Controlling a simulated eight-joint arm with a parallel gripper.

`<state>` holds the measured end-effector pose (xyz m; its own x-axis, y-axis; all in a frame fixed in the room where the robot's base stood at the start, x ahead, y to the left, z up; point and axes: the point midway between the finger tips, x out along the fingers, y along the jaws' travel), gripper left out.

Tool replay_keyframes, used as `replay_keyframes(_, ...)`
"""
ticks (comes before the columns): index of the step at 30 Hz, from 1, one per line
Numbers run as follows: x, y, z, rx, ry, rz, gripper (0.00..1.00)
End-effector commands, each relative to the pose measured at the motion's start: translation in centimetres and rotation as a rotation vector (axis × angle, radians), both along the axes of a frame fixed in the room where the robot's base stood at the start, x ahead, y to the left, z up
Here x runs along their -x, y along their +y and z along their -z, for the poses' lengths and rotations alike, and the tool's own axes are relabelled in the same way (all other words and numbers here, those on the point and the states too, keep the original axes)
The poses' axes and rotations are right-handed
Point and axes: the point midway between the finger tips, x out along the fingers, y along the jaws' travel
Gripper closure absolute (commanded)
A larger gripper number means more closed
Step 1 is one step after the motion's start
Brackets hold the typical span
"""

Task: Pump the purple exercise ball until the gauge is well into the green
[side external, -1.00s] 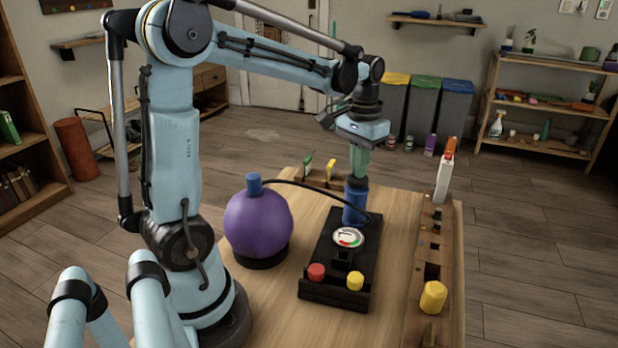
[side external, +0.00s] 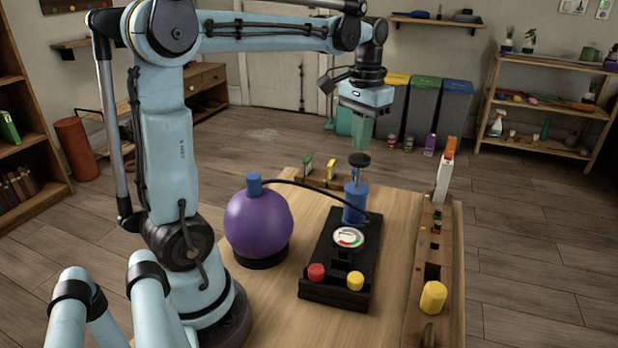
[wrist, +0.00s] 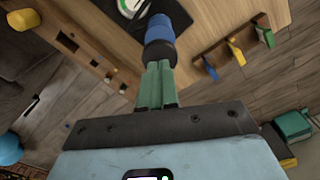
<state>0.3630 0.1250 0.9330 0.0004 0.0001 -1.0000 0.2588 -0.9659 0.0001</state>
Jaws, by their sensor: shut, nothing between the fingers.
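The purple exercise ball (side external: 258,225) sits on a black ring on the table, with a blue cap on top and a black hose to the pump. The blue pump (side external: 354,203) stands upright on a black base (side external: 327,263). Its black plunger knob (side external: 359,160) is raised, with the rod showing. The round gauge (side external: 348,238) has red and green marks; its needle is too small to read. My gripper (side external: 361,147) is shut and empty, pointing down just above the knob. In the wrist view its green fingers (wrist: 156,72) overlap the pump; contact cannot be told.
A red button (side external: 316,271) and a yellow button (side external: 355,281) are at the base's front. A small rack (side external: 318,178) stands behind.

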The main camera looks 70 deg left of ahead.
Motion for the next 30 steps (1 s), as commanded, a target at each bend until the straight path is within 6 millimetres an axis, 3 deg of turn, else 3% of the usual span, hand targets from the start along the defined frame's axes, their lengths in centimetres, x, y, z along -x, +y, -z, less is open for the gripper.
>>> replay_keyframes(16, 0.0, 0.0, 0.0, 0.000, 0.000, 0.000, 1.00)
replay_keyframes(30, 0.0, 0.0, 2.5, 0.000, 0.000, 0.000, 1.00)
